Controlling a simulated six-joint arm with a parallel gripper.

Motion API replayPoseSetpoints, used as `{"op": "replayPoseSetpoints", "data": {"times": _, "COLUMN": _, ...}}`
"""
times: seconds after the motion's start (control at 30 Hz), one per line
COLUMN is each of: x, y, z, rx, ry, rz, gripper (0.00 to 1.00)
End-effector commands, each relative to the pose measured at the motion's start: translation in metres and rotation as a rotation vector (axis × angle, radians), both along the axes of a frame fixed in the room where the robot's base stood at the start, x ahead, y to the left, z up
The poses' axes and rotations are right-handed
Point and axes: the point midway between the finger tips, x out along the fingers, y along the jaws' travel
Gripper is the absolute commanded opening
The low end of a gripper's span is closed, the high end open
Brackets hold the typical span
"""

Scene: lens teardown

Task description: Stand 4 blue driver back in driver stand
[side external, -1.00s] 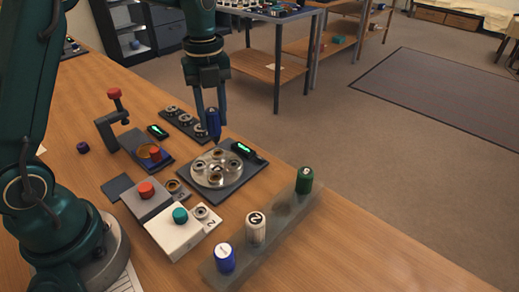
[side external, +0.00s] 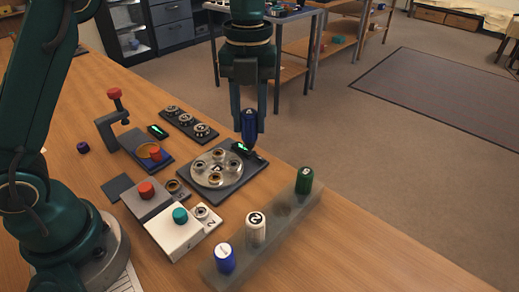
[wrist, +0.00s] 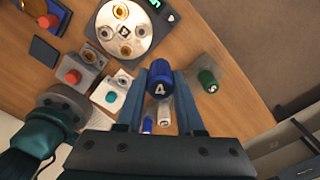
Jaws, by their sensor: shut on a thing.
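My gripper (side external: 249,127) is shut on the blue driver marked 4 (wrist: 160,82). The driver also shows between the fingers in the side view (side external: 249,128), upright with its tip down, in the air near the right corner of the turntable pad. The driver stand (side external: 236,262) is a translucent grey bar along the front right of the table. It holds a blue driver marked 1 (side external: 225,258), a white driver marked 2 (side external: 256,229) and a green driver (side external: 304,181). A dark empty hole (side external: 283,209) lies between the white and green drivers.
A round silver plate with several lens parts (side external: 217,168) sits on a dark pad left of the gripper. A white box with a teal button (side external: 181,229) and a grey box with a red button (side external: 147,197) stand left of the stand. Bare table (side external: 350,235) lies to its right.

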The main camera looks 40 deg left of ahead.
Motion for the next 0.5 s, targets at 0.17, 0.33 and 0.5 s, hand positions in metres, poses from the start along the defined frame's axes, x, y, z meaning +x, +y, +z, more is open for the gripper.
{"op": "replayPoseSetpoints", "data": {"times": 0.17, "x": -0.016, "y": -0.065, "z": 0.006, "rx": -0.003, "ry": -0.008, "rz": -0.220, "gripper": 0.00}}
{"op": "replayPoseSetpoints", "data": {"times": 0.33, "x": -0.031, "y": -0.098, "z": 0.007, "rx": -0.004, "ry": -0.016, "rz": -0.330, "gripper": 0.00}}
{"op": "replayPoseSetpoints", "data": {"times": 0.5, "x": -0.038, "y": -0.108, "z": 0.003, "rx": -0.003, "ry": -0.011, "rz": -0.366, "gripper": 0.00}}
